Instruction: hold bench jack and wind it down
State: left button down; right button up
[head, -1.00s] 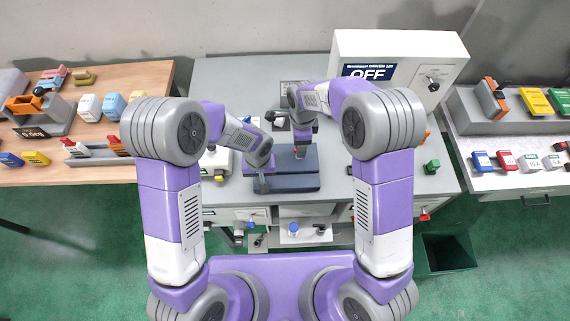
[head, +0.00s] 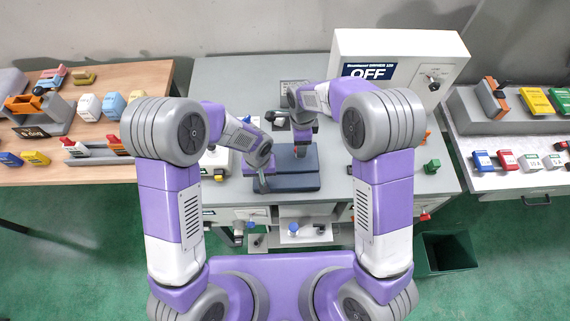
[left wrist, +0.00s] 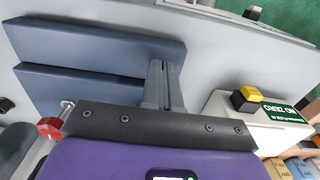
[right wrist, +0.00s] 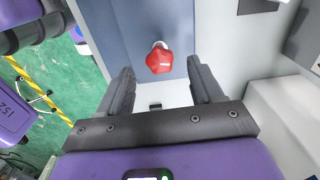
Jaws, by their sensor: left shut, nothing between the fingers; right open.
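The bench jack (head: 305,183) is a dark blue block of two plates on the grey bench, under my grippers in the head view. Its two plates also show side by side in the left wrist view (left wrist: 100,40), with a red knob (left wrist: 48,128) at the lower left. My left gripper (left wrist: 160,68) is shut and empty, its fingers together beside the plates' ends; contact cannot be told. My right gripper (right wrist: 160,72) is open. In the right wrist view the red knob (right wrist: 159,60) stands on a short stem against the blue plate, between and just beyond the fingertips.
A white box with a yellow button (left wrist: 248,98) stands close to the left fingers. A white machine box marked OFF (head: 400,60) stands at the bench's back right. A green block (head: 432,167) sits on the bench's right. Side tables hold several small items.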

pick_arm(q)
jog(key=shift+f+b, duration=0.7)
jog(key=shift+f, duration=0.05)
pick_arm(e)
jog(key=shift+f, duration=0.75)
pick_arm(q)
jog(key=shift+s+f, duration=0.1)
jog(key=shift+s, duration=0.1)
pick_arm(e)
jog(key=n, duration=0.3)
jog(key=r+n, duration=0.1)
jog(key=n, duration=0.2)
jog(key=shift+n, duration=0.3)
jog(key=n, duration=0.6)
jog(key=shift+r+n, duration=0.3)
jog(key=shift+f, duration=2.45)
jog(key=c, duration=1)
